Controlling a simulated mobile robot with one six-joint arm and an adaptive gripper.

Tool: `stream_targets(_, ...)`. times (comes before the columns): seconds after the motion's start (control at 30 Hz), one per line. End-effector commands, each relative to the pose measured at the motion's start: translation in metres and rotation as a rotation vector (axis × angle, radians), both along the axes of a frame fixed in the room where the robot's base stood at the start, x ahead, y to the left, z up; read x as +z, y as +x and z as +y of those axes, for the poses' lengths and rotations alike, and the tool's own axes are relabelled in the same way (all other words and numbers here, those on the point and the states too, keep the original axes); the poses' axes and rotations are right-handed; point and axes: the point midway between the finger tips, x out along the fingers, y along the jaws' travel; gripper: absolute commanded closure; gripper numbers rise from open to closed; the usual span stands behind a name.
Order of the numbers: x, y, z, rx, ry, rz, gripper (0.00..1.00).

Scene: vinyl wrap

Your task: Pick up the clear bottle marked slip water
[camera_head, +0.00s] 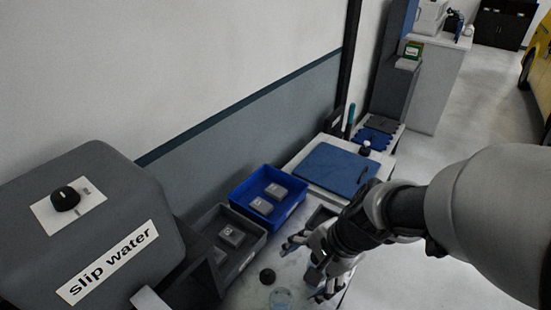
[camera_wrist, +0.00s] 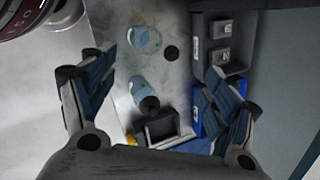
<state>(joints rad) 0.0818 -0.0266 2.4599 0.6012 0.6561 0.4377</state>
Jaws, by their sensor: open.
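In the wrist view, a clear bluish bottle (camera_wrist: 143,93) with a dark cap stands out between my fingers, above the pale tabletop (camera_wrist: 120,75). No writing on it is readable there. My gripper (camera_wrist: 158,72) is open, its fingers spread on either side of the bottle and not visibly touching it. In the head view my gripper (camera_head: 303,270) is low over the table, and the bottle is not clearly seen behind it. The words "slip water" are on a grey machine (camera_head: 95,215) with a black knob.
A clear round vessel (camera_wrist: 145,40) and a black disc (camera_wrist: 171,53) lie close by. A dark open box (camera_wrist: 165,127) is near the bottle. A grey bin (camera_head: 243,262) and blue bin (camera_head: 290,208) hold small blocks; a blue mat (camera_head: 335,168) lies beyond.

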Motion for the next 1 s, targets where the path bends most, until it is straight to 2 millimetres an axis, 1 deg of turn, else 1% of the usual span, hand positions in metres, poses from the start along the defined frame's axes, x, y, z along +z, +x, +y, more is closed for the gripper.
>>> stream_targets(0.03, -0.010, 0.006, 0.000, -0.094, 0.031, 0.060, 0.19)
stream_targets(0.1, -0.027, 0.013, 0.000, -0.229, 0.068, 0.128, 0.19)
stream_targets(0.2, -0.050, 0.020, -0.002, -0.401, 0.102, 0.215, 0.19)
stream_targets(0.3, -0.069, 0.022, -0.005, -0.539, 0.119, 0.283, 0.19)
stream_targets(0.4, -0.083, 0.023, -0.007, -0.633, 0.127, 0.328, 0.19)
stream_targets(0.57, -0.099, 0.023, -0.007, -0.698, 0.132, 0.358, 0.19)
stream_targets(0.67, -0.116, 0.024, -0.001, -0.701, 0.132, 0.361, 0.19)
stream_targets(0.8, -0.146, 0.026, 0.010, -0.698, 0.130, 0.361, 0.19)
stream_targets(1.0, -0.185, 0.029, 0.027, -0.697, 0.131, 0.360, 0.19)
